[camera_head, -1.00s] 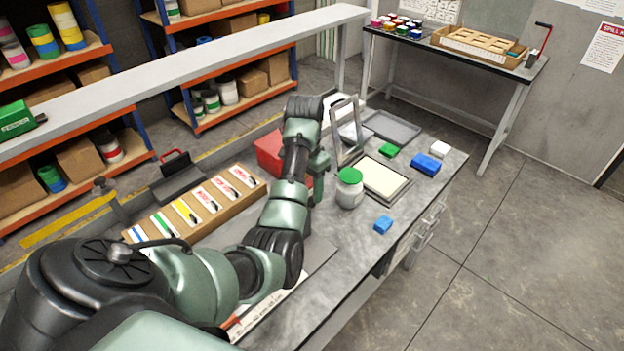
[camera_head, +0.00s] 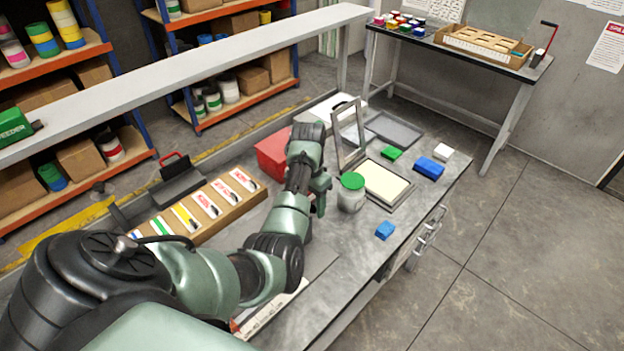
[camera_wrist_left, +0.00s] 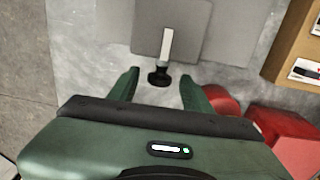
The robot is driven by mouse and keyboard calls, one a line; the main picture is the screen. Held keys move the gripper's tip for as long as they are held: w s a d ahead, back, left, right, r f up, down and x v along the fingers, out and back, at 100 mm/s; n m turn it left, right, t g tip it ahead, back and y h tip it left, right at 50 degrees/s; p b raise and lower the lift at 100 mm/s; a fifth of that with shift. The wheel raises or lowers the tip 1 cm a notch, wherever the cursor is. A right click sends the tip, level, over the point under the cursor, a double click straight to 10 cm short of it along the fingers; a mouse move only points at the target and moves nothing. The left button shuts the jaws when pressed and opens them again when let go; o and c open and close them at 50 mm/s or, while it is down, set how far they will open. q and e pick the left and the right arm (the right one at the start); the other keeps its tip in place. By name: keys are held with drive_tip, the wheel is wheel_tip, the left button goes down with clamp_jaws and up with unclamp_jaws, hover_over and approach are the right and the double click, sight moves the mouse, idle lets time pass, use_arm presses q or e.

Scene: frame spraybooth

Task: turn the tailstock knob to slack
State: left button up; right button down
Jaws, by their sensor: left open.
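A small black knob (camera_wrist_left: 159,76) shows in the left wrist view at the end of a short pale bar (camera_wrist_left: 167,46), over a grey plate (camera_wrist_left: 135,30). It looks like the tailstock knob. My left gripper (camera_wrist_left: 158,84) is open, with one finger on each side of the knob in that picture. I cannot tell whether the fingers touch it; a gap shows on both sides. In the head view my left gripper (camera_head: 321,196) is low over the bench, left of the jar with the green lid (camera_head: 352,192). My arm hides the knob there. My right gripper is not in view.
An upright grey frame (camera_head: 349,137) and a cream-topped tray (camera_head: 385,183) stand beyond the jar. A red box (camera_head: 272,153) and a card rack (camera_head: 222,213) are left of my arm. Blue blocks (camera_head: 385,230) lie on the right side of the bench.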

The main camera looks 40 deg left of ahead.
use_arm(q)
clamp_jaws()
drive_tip(key=shift+s, duration=0.1)
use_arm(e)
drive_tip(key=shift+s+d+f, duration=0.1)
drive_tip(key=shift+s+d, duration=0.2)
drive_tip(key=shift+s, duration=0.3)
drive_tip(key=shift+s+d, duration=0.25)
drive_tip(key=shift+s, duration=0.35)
